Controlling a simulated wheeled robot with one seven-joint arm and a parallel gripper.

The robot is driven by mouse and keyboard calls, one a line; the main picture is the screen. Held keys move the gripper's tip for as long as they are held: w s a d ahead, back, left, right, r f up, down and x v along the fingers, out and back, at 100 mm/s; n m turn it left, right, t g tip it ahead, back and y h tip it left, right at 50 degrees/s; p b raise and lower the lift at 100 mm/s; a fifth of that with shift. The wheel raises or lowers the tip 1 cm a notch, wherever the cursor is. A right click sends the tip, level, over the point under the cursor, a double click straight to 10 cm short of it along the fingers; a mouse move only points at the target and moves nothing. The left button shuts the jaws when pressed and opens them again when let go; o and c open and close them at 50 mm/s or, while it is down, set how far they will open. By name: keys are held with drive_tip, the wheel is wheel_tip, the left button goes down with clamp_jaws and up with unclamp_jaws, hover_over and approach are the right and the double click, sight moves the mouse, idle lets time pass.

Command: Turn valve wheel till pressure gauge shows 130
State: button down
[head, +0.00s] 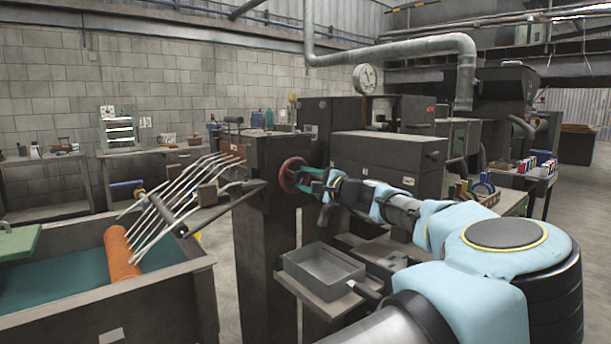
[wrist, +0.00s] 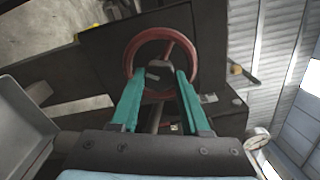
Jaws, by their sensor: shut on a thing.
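The red valve wheel (head: 288,174) is on the side of a dark machine column in the head view. In the wrist view the wheel (wrist: 163,32) shows as a red ring with a spoke and a dark hub. My gripper (wrist: 161,78) reaches the wheel with its two teal fingers on either side of the hub, shut on the wheel. The gripper (head: 308,181) partly hides the wheel in the head view. The round white pressure gauge (head: 364,79) stands above the machine; its reading is too small to tell. The gauge (wrist: 257,138) is at an angle at the wrist view's lower right.
A grey metal tray (head: 322,272) sits just below the wheel. To the left, thin metal rods (head: 180,200) and an orange roller (head: 121,254) stand over a teal-lined bin. A dark machine box (head: 388,162) is close behind my arm.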

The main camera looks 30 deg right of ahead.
drive_tip(key=m+p, duration=0.2)
drive_tip(key=m, duration=0.2)
drive_tip(key=shift+d+r+m+p, duration=0.1)
drive_tip(key=shift+r+m+p, duration=0.05)
drive_tip(key=shift+m+p, duration=1.2)
drive_tip(key=shift+m, duration=0.55)
drive_tip(key=shift+f, duration=0.2)
drive_tip(key=shift+c, duration=1.9)
unclamp_jaws()
drive_tip(key=shift+s, duration=0.1)
drive_tip(key=s+d+b, duration=0.2)
drive_tip(key=s, duration=0.8)
drive_tip(key=shift+s+b, duration=0.25)
drive_tip(key=shift+b, duration=0.15)
